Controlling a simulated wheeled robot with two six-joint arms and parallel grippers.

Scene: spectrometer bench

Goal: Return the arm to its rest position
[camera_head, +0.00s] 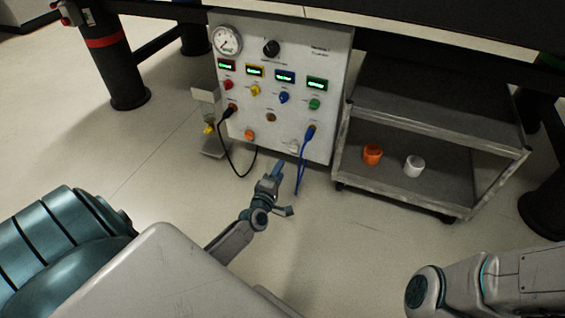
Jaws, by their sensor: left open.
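My left gripper (277,172) is in front of the lower edge of the grey control panel (295,128), above the floor as seen here. It is open, and I see nothing between its fingers. A black cable (222,150) hangs in a loop just left of it, and a blue cable (302,160) hangs just right of it. Whether the gripper touches either cable is unclear. My right arm shows only as a link at the lower right; its gripper is not in view.
The panel carries a gauge (227,40), a black knob (271,48), several lit displays and coloured knobs. A grey cart (400,190) stands right of it, with an orange jar (372,154) and a white jar (414,165). Dark table legs (113,65) flank the area. The front floor is clear.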

